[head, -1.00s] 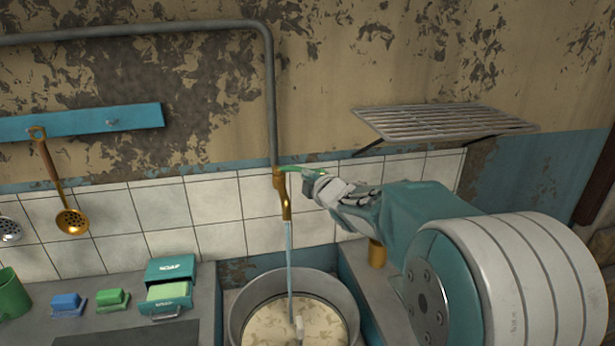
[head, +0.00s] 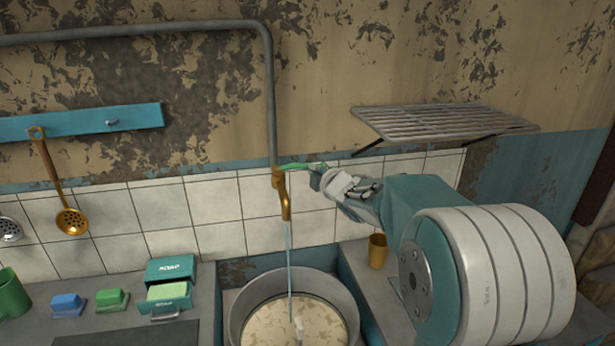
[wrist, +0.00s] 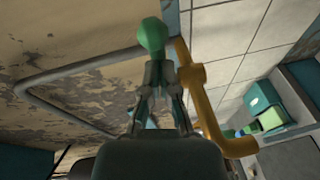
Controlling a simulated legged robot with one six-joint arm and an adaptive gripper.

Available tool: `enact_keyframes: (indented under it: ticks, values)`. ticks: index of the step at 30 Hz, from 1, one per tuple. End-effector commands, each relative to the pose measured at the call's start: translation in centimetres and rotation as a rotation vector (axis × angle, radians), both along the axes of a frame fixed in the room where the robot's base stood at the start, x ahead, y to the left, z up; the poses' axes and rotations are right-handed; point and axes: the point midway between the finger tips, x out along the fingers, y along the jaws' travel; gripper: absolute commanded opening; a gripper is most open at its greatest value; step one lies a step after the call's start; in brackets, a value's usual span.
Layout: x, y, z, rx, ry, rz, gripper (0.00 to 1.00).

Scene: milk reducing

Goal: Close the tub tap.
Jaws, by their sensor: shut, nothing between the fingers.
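The brass tap (head: 282,200) hangs from a grey pipe on the tiled wall, and a thin stream of water (head: 290,255) runs from it. Its green handle (head: 297,166) points right from the tap body. The wrist view shows the handle's rounded green end (wrist: 153,36) and the brass tap (wrist: 190,78). A round metal tub (head: 240,312) stands under the stream with pale, patchy liquid inside. My gripper (head: 317,172) is shut and empty at the handle's right end. In the wrist view its fingertips (wrist: 158,62) are close to the green end; contact is unclear.
A wire rack (head: 440,122) juts from the wall above my arm. A brown cup (head: 377,251) stands on the right counter. A soap box (head: 170,270), sponges (head: 113,299) and a green mug (head: 12,295) sit on the left counter.

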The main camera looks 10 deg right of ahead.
Motion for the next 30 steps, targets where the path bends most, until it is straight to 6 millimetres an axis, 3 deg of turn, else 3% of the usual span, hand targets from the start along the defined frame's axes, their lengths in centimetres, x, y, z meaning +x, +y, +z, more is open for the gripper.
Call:
enact_keyframes:
  ticks: [12,30]
  values:
    - [2.0,-1.0,0.0,0.000,0.000,-0.001,0.00]
    - [2.4,-1.2,0.0,0.001,0.001,-0.001,0.00]
